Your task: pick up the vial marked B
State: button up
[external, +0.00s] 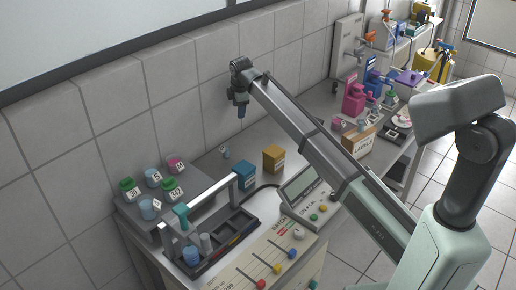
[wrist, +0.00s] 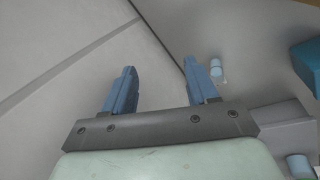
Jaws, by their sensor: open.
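My gripper (external: 241,110) hangs high near the tiled wall, over the back of the bench. In the wrist view its two blue fingers stand apart with nothing between them (wrist: 160,75). A small vial (external: 224,152) stands alone on the bench below and slightly left of my gripper. In the wrist view a small clear vial with a pale blue cap (wrist: 216,67) shows just right of the right finger, apart from it; it appears to be the same one. No letter B is legible on it.
A blue box (external: 245,175) and an orange box (external: 273,158) stand right of the lone vial. A dark rack (external: 205,262) with a raised bar, and a control panel (external: 306,198), lie in front.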

aim_at(223, 146)
jog(key=s+a+n+g, duration=0.3)
jog(key=s+a+n, duration=0.3)
jog(key=s, duration=0.4)
jog(key=shift+m+h, duration=0.3)
jog(key=shift+h, duration=0.1)
jog(key=f, duration=1.4)
jog(key=shift+w+a, duration=0.25)
jog(key=shift+w, duration=0.1)
jog(key=shift+c, duration=0.4)
jog(key=c, duration=1)
jog(key=shift+o, duration=0.2)
